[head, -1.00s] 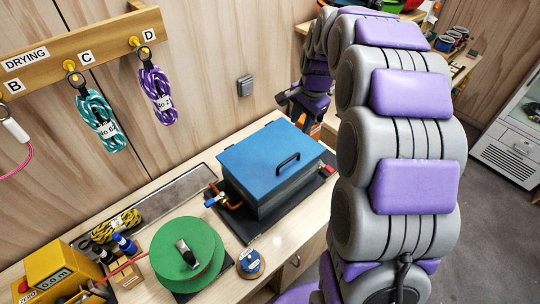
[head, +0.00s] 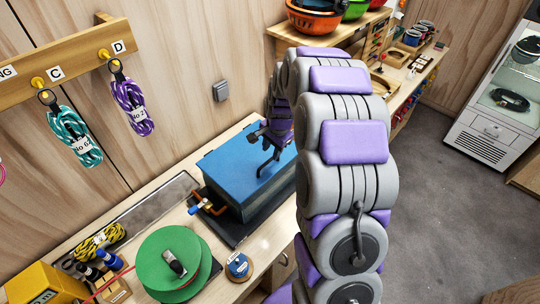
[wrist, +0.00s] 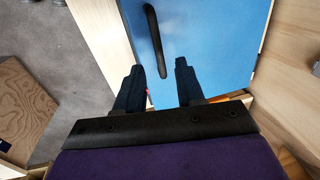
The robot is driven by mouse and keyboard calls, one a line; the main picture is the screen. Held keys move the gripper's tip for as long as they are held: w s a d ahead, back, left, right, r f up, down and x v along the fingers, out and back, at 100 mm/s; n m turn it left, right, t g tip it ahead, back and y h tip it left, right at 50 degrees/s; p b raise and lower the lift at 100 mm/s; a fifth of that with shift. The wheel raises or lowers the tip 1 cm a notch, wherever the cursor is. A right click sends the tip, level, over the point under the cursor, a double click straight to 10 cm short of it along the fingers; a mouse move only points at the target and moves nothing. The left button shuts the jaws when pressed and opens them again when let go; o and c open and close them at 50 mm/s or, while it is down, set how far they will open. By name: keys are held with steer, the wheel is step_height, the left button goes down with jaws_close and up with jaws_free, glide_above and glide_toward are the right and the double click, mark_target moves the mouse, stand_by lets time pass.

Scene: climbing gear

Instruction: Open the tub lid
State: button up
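The tub (head: 250,205) is a dark box with a flat blue lid (head: 232,165) on the bench, and the lid lies shut on it. A black bar handle (head: 268,163) stands on the lid, partly hidden by my gripper in the head view. In the wrist view, the handle (wrist: 154,42) lies lengthwise just beyond the fingertips, on the blue lid (wrist: 210,35). My gripper (wrist: 159,72) is open and empty, its two dark fingers apart above the lid's edge. In the head view, my gripper (head: 264,134) is over the lid near the handle.
Orange pipework with a blue valve handle (head: 194,209) is at the tub's left. A green reel (head: 170,258) and a small blue-topped round item (head: 239,266) stand in front on the bench. Coiled ropes (head: 132,105) hang on the wall rack. Grey floor lies right.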

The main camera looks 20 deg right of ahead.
mark_target(271, 160)
steer(key=shift+w+a+f, duration=0.1)
steer(key=shift+w+f, duration=0.1)
steer(key=shift+f, duration=0.9)
steer(key=shift+w+a+f, duration=0.1)
steer(key=shift+w+f, duration=0.05)
steer(key=shift+f, duration=0.95)
steer(key=shift+d+r, duration=0.1)
jaws_close()
